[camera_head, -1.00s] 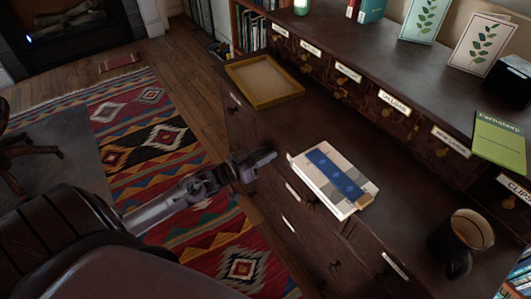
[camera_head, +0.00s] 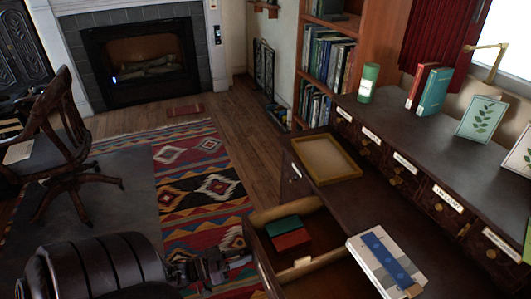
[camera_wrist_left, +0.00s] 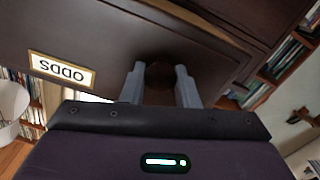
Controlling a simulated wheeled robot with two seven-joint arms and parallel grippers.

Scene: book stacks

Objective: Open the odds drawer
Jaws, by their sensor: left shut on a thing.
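The odds drawer stands pulled out from the dark wooden cabinet in the head view, and its near wooden side wall (camera_head: 325,258) shows. A green box and a red box (camera_head: 292,241) lie inside it. In the left wrist view the dark drawer front (camera_wrist_left: 105,40) carries a label (camera_wrist_left: 62,70) reading ODDS, upside down. My left gripper (camera_head: 240,264) is at the outer face of the drawer front. In the left wrist view its fingers (camera_wrist_left: 160,85) are shut on the round dark knob (camera_wrist_left: 159,75). My right gripper is not in view.
A shallow tan tray (camera_head: 325,158) and a white-and-blue book-like box (camera_head: 384,262) lie on the cabinet top. Small labelled drawers (camera_head: 400,168) line the back. A wooden chair (camera_head: 65,140) stands at the left.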

